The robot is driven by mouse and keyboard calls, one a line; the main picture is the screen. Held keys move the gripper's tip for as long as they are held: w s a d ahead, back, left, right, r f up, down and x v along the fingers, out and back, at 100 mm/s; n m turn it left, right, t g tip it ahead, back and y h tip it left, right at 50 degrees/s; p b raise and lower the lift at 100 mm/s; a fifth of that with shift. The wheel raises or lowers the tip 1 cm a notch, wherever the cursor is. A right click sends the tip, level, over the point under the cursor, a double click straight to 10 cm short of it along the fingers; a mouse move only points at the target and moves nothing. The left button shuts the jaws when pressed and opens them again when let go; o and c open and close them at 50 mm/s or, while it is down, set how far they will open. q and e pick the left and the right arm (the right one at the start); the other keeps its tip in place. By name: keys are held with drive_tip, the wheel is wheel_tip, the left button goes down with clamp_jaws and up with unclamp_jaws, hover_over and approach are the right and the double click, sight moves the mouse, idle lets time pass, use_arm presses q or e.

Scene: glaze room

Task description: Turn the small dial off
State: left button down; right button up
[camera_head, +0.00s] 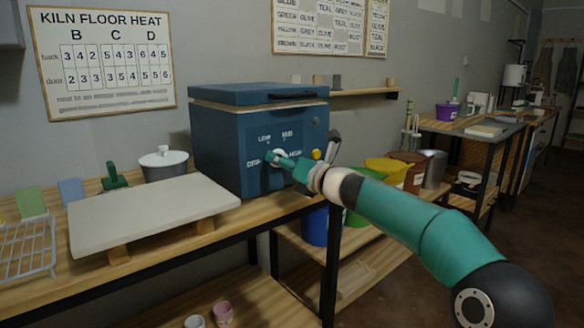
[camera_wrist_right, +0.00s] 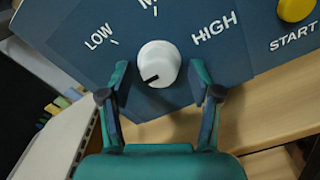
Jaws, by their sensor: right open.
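The blue kiln (camera_head: 222,150) stands on the wooden bench, its control panel facing right of the picture. The small white dial (camera_wrist_right: 158,60) is on the panel, with LOW, a partly cut-off M label and HIGH around it in the right wrist view. Its black pointer mark is at its lower left, away from the LOW and HIGH labels. My right gripper (camera_wrist_right: 160,72) is open, one finger on each side of the dial, with a gap showing on both sides. In the head view my right gripper (camera_head: 287,161) partly hides the dial. My left gripper is not in view.
A yellow START button (camera_wrist_right: 295,9) sits right of the dial. A pale slab (camera_head: 150,215) and a lidded pot (camera_head: 164,165) are left of the kiln. Several buckets, one yellow (camera_head: 388,166), stand behind my right arm. A floor heat chart (camera_head: 103,60) hangs on the wall.

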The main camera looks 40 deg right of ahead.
drive_tip(key=s, duration=1.1)
drive_tip(key=shift+s+d, duration=0.4)
drive_tip(key=shift+d, duration=0.05)
